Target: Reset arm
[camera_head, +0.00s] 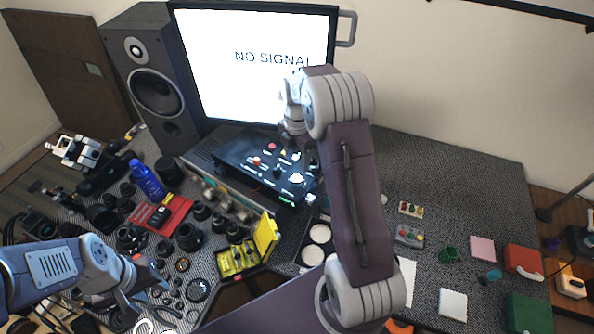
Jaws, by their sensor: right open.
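My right arm rises through the middle of the view and bends at the top in front of the monitor. My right gripper (294,128) is at its far end, above the black control panel (262,172), small and partly hidden by the wrist; it is open and I see nothing held in it. My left gripper (135,292) is low at the left, over the dark lens parts and rings at the front of the table. Its fingers blend with the parts behind them, so I cannot tell whether it is open or shut.
A monitor (250,60) reading "NO SIGNAL" and a speaker (155,85) stand at the back. A yellow case (240,258), a blue bottle (147,180) and a red mat (178,210) crowd the left. The table (460,185) is clear at back right; small coloured items lie in front.

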